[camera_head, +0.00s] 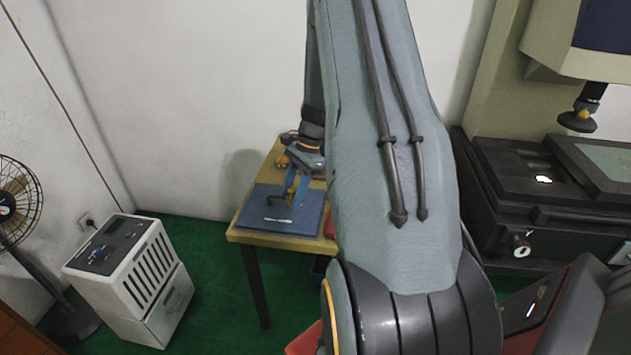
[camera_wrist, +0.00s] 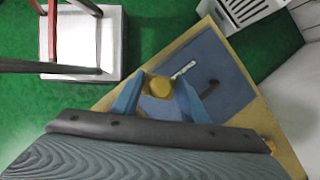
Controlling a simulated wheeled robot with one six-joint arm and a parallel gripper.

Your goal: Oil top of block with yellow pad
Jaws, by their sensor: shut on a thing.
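My gripper (camera_head: 297,187) is over the blue mat (camera_head: 256,214) on the small wooden table, mostly behind my arm in the head view. I cannot tell whether the pad touches anything below. A dark curved piece (camera_wrist: 210,88) lies on the mat beside the right finger. I cannot make out a clear block; it may be hidden under the pad and fingers.
A thin pale tool (camera_wrist: 184,69) lies on the mat near the pad. The wooden table (camera_head: 300,246) has open green floor on its left. A white cabinet unit (camera_head: 132,280) and a fan (camera_head: 17,197) stand further left. A dark machine (camera_head: 540,200) is at right.

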